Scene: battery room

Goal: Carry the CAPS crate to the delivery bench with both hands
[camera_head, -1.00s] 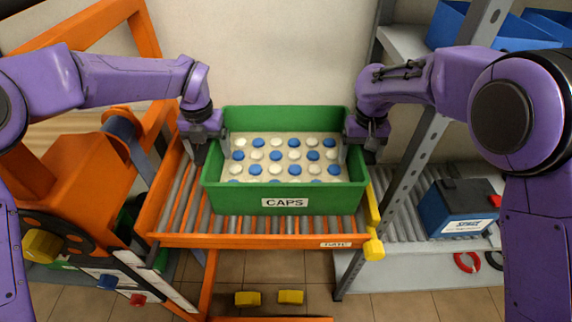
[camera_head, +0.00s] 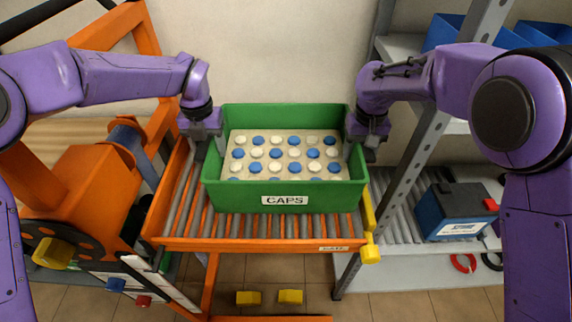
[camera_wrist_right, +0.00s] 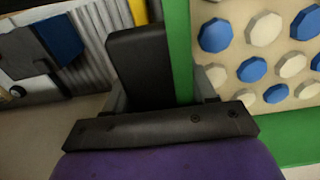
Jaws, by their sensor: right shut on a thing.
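The green CAPS crate (camera_head: 240,196) is at or just above the orange-framed roller conveyor (camera_head: 250,243). It looks level; I cannot tell whether its bottom touches the rollers. It holds rows of white and blue round caps (camera_head: 276,153). My left gripper (camera_head: 212,142) is shut on its left side wall. My right gripper (camera_head: 358,145) is shut on its right side wall. In the right wrist view, a black finger (camera_wrist_right: 140,65) lies outside the green wall (camera_wrist_right: 179,45); the finger on the caps side is mostly hidden.
A grey metal rack with an upright post (camera_head: 408,165) stands close on the right, holding a blue battery (camera_head: 455,212) and blue bins (camera_head: 465,30). Orange machinery (camera_head: 85,185) stands on the left. A yellow part (camera_head: 370,235) edges the conveyor's right side. Yellow blocks (camera_head: 290,296) are below.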

